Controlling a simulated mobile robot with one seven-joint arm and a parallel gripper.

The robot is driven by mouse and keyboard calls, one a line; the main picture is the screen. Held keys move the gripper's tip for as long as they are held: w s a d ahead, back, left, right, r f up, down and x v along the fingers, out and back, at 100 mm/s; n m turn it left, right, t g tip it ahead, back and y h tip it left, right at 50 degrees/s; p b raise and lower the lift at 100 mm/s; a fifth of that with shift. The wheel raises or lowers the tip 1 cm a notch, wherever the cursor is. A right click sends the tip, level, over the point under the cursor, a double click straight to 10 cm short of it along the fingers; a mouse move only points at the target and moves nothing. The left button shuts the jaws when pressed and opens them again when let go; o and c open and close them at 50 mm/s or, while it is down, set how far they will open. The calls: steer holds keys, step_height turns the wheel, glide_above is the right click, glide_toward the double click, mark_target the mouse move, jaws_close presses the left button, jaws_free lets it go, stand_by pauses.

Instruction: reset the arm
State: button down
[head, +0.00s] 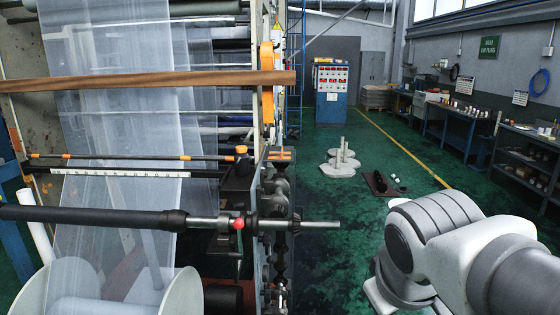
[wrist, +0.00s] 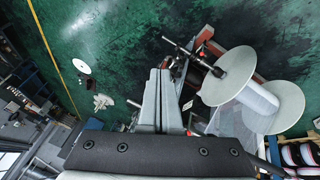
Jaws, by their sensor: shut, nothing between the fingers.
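My arm (head: 435,245) shows at the lower right of the head view, with pale rounded links folded near the camera. Its gripper is outside the head view. In the wrist view my gripper (wrist: 160,75) points away from the camera above the green floor. Its two grey fingers are together, with nothing seen between them. A black plate with screws, part of my wrist, fills the bottom of that view.
The film machine (head: 260,90) stands at the left, with a shaft (head: 318,224) jutting right. A large film spool (wrist: 235,75) lies right of my gripper in the wrist view. A blue control cabinet (head: 331,95) and workbenches (head: 465,112) stand farther off. Green floor (head: 350,215) between is mostly clear.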

steer(key=s+m, duration=0.1)
steer(key=s+m+y, duration=0.1)
steer(key=s+a+f+m, duration=0.1)
steer(key=s+m, duration=0.1)
steer(key=shift+s+f, duration=0.1)
stand_by(0.8)
